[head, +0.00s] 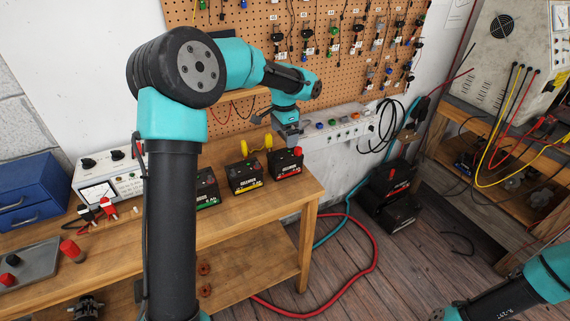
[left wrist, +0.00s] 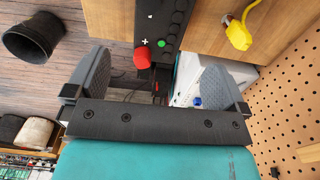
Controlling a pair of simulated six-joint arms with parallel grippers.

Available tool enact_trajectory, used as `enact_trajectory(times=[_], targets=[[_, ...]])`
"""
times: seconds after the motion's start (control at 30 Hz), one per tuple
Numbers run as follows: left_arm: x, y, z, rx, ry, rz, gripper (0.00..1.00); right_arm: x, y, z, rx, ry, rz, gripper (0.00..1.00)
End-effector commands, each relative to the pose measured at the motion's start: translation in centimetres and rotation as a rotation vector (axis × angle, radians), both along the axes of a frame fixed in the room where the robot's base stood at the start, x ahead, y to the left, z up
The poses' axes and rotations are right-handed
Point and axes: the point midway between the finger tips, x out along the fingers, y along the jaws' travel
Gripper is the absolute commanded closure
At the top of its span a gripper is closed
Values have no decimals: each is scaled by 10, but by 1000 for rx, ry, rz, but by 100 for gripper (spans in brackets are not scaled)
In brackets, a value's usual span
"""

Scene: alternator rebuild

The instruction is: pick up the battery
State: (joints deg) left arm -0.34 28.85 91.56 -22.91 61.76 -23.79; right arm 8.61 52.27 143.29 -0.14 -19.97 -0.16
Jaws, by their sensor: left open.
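A black battery (head: 287,165) with a red label and a red terminal cap stands upright at the right end of the workbench. My left gripper (head: 288,142) is just above and behind it, pointing down. In the left wrist view my gripper (left wrist: 155,85) has its fingers wide apart with nothing clamped between them. The battery (left wrist: 164,22) shows there at the top centre, its red cap (left wrist: 142,57) in line with the gap. Two similar batteries stand to its left, a yellow-labelled one (head: 246,178) and one partly hidden by my arm (head: 207,188). My right gripper is not seen.
The wooden workbench (head: 245,215) also holds a meter box (head: 105,175) and blue drawers (head: 30,190). A yellow-ended part (head: 256,147) stands behind the batteries. A pegboard (head: 240,50) and socket strip (head: 340,128) are close behind. More black batteries (head: 385,205) sit on the floor.

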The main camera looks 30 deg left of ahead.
Motion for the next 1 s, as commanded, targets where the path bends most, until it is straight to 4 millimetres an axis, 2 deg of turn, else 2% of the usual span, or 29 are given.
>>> enact_trajectory(times=[0.1, 0.23, 0.37, 0.73, 1.0], targets=[[0, 1, -22, 0, 3, 1, 0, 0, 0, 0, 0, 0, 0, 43], [0, 0, -39, 0, 1, 2, 0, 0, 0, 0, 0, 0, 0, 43], [0, 0, -46, 0, 0, 1, 0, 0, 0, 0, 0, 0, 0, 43], [0, 0, -49, 0, 0, 1, 0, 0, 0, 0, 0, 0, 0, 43], [3, -1, -81, 0, 3, 2, 0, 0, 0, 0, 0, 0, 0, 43]])
